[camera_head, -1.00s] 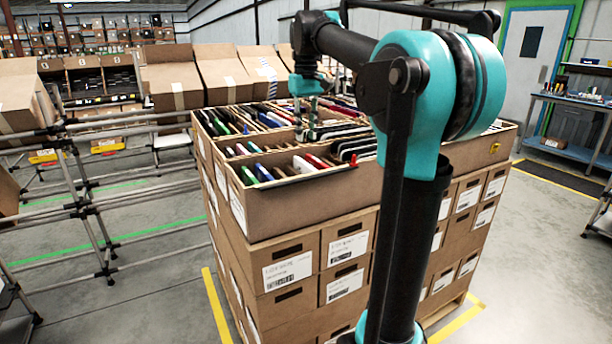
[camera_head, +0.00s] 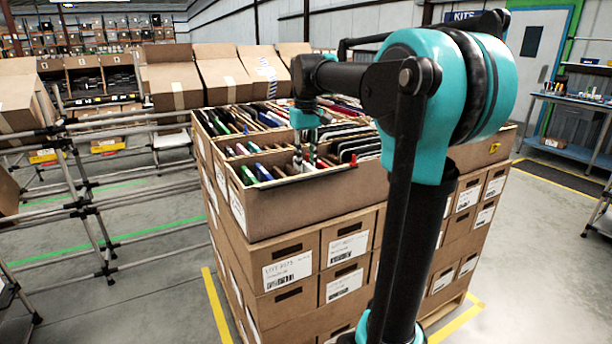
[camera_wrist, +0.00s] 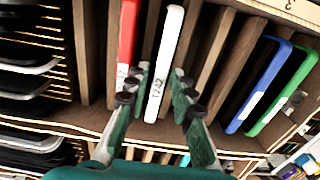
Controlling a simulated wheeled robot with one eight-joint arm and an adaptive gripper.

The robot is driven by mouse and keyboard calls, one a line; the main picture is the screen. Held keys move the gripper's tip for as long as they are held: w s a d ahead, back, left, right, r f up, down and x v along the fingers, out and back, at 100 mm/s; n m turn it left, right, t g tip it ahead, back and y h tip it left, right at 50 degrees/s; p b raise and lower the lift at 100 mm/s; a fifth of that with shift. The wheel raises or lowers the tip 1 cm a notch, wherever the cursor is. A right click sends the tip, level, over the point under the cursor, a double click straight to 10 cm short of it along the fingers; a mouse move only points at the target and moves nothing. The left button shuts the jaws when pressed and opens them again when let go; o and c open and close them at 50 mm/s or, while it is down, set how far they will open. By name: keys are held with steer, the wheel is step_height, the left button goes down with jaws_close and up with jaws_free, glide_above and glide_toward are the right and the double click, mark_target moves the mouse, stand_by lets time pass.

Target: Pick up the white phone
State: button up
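The white phone (camera_wrist: 164,62) stands on edge in a cardboard slot in the wrist view, with a small printed label on its near end. My gripper (camera_wrist: 161,76) has one finger on each side of it, and the fingers look apart with small gaps to the phone; contact is not clear. A red phone (camera_wrist: 127,45) stands just left, close to the left finger. In the head view my gripper (camera_head: 306,160) points down into the front row of the top carton (camera_head: 310,200); the phone is hard to make out there.
Blue (camera_wrist: 258,85) and green (camera_wrist: 285,90) phones stand to the right in the wrist view. Dark devices (camera_wrist: 28,100) fill slots at left. Cardboard dividers (camera_wrist: 208,60) stand close around the fingers. The carton's front wall is near my gripper.

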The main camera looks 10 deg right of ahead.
jaws_close()
steer(key=shift+r, duration=0.15)
